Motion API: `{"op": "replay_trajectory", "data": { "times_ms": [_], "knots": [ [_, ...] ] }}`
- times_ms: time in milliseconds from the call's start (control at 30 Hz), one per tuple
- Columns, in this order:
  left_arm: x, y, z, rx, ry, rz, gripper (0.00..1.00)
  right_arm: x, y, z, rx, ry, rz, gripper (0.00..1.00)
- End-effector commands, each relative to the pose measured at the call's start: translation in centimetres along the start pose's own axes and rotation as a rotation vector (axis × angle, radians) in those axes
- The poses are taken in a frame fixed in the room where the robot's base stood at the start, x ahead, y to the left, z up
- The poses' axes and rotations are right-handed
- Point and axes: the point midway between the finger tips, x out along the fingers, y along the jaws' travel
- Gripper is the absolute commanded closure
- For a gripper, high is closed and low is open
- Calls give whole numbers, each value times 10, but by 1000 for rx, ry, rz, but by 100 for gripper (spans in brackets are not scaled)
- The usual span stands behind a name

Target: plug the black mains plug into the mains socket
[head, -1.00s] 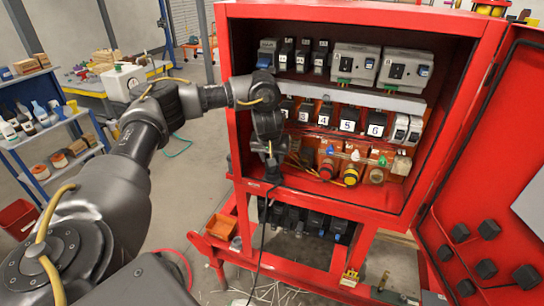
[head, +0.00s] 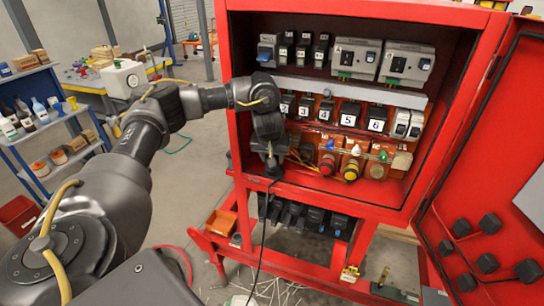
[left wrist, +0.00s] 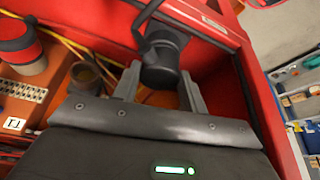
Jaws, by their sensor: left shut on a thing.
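My left gripper (head: 271,162) is inside the red cabinet at its lower left, shut on the black mains plug (head: 273,171). In the left wrist view the plug (left wrist: 160,62) sits between the two grey fingers (left wrist: 160,88), with its black cable leading away at the top. In the head view the cable hangs down over the cabinet's front edge. A dark round socket-like opening (left wrist: 88,76) shows on the orange panel left of the plug, which is apart from it. I cannot tell whether it is the mains socket. My right gripper is out of view.
Red and yellow round connectors (head: 351,169) stand on orange panels right of my gripper. Numbered black breakers (head: 348,114) line the row above. Yellow wires (left wrist: 75,45) run near the plug. The cabinet's red side wall is close beside it, and the open door (head: 480,190) stands at right.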

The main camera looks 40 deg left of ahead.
Motion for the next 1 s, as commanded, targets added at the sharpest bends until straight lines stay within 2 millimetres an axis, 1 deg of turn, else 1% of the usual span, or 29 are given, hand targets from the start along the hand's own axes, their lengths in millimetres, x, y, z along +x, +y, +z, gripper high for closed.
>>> {"op": "replay_trajectory", "data": {
  "times_ms": [100, 300, 333, 500, 733, 833, 933, 1000],
  "knots": [
    [3, 0, 2, 0, -2, -1, 85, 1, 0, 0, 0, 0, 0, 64],
    [3, 0, 2, 1, -2, -1, 85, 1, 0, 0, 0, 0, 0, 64],
    [3, 0, 2, 1, -2, -1, 55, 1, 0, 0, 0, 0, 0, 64],
    [3, 0, 2, 1, -2, -1, 33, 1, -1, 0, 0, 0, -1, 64],
    [3, 0, 2, 1, -2, -1, 32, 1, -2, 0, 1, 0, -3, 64],
    [0, 0, 1, 1, -1, 0, 32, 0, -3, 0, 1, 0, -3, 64],
    [-11, 1, 0, 2, 1, 2, 32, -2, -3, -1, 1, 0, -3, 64],
    [-22, 1, -1, 3, 3, 2, 32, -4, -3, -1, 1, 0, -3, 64]
  ]
}}
